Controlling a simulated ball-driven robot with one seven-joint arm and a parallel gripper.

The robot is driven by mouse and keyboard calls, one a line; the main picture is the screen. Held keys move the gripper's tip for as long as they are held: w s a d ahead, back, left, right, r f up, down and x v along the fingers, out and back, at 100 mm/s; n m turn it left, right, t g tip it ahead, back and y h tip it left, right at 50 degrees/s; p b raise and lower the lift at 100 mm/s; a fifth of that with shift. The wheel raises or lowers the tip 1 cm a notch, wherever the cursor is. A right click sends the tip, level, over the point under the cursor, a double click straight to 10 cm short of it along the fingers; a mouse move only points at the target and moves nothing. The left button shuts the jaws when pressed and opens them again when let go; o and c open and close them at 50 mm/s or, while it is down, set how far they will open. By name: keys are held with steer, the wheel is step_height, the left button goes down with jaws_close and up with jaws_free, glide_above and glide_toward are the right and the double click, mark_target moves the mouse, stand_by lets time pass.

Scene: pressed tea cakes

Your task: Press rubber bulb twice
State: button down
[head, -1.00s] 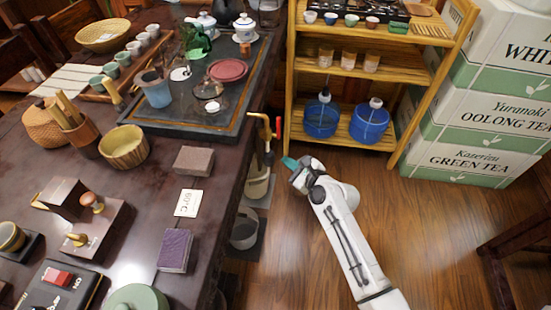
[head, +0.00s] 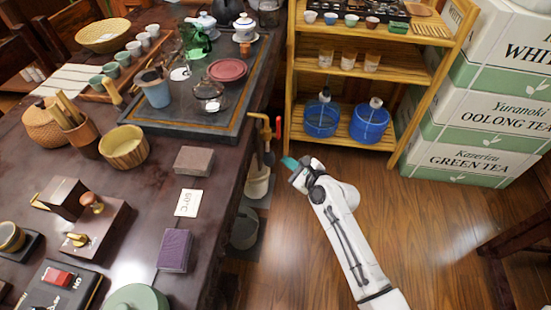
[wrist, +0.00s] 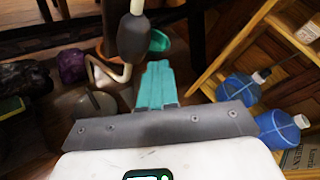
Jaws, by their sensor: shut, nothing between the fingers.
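The rubber bulb (wrist: 133,38) is a dark grey oval on a pale tube, seen in the wrist view just ahead and left of my fingertips. In the head view a small dark bulb (head: 268,158) hangs below a brass tap with a red handle (head: 278,127) at the table's right edge. My gripper (wrist: 155,85) has teal fingers, shut together and empty. In the head view the teal fingertips (head: 289,162) point at the table edge, to the right of the bulb. A gap shows between them and the bulb in the head view; the wrist view does not settle the distance.
A wooden shelf (head: 300,75) with blue bottles (head: 369,123) stands behind my gripper. Pots (head: 244,228) stand low beside the table (head: 215,215). Tea boxes (head: 470,150) are stacked at the right. The floor (head: 410,240) right of my arm is clear.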

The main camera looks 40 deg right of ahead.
stand_by(0.4)
steer(key=shift+w+a+p, duration=0.25)
steer(key=shift+w+p, duration=0.05)
steer(key=shift+p, duration=0.25)
steer(key=shift+w+a+p, duration=0.45)
steer(key=shift+w+a, duration=0.05)
steer(key=shift+w, duration=0.1)
stand_by(1.0)
steer(key=shift+s+d+b, duration=0.3)
steer(key=shift+s+d, duration=0.4)
steer(key=shift+s, duration=0.2)
steer(key=shift+s+d+b, duration=0.3)
steer(key=shift+s+d, duration=0.5)
steer(key=shift+s, duration=0.2)
steer(key=shift+s+d+b, duration=0.25)
steer(key=shift+s+d, duration=0.5)
steer(key=shift+s, duration=0.25)
